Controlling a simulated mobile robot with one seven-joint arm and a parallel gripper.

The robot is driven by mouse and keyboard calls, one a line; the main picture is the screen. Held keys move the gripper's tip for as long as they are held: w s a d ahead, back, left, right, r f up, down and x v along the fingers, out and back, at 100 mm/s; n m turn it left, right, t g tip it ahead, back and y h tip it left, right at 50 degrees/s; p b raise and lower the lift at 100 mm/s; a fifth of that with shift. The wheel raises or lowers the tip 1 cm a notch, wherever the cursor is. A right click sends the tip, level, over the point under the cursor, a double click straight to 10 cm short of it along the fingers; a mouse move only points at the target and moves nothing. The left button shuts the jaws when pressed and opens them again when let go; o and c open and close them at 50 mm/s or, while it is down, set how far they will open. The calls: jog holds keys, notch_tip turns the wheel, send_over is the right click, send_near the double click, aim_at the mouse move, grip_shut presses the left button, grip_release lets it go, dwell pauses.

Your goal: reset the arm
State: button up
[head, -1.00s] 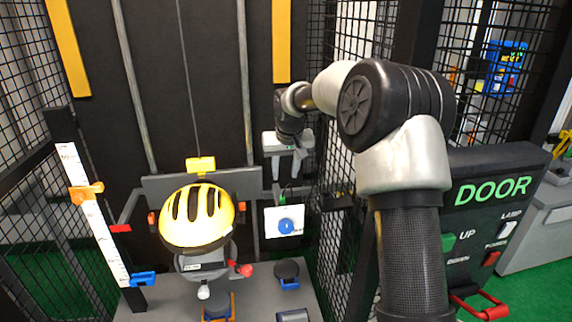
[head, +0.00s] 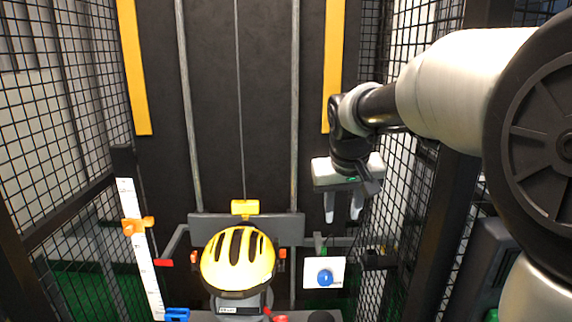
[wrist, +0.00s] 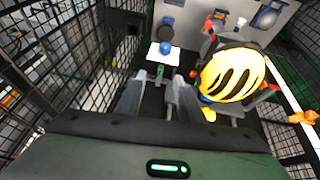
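My gripper (head: 343,205) hangs in the drop tower cage at the right, fingers pointing down and apart, with nothing between them. It is above and a little right of a white plate with a blue knob (head: 325,278). In the wrist view my gripper's two fingers (wrist: 157,100) show with a gap between them. The yellow helmet (head: 238,258) with black vents sits left of my gripper, apart from it; it also shows in the wrist view (wrist: 232,75).
A white scale (head: 139,250) with an orange slider (head: 137,226) stands at the left. A yellow block (head: 244,207) sits on the dark crossbar behind the helmet. Mesh walls (head: 50,110) close both sides. A green button (head: 491,315) shows at lower right.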

jog(key=s+y+p, duration=0.1)
jog(key=s+p, duration=0.1)
jog(key=s, duration=2.3)
jog(key=shift+s+d+t, duration=0.3)
jog(key=shift+o, duration=0.4)
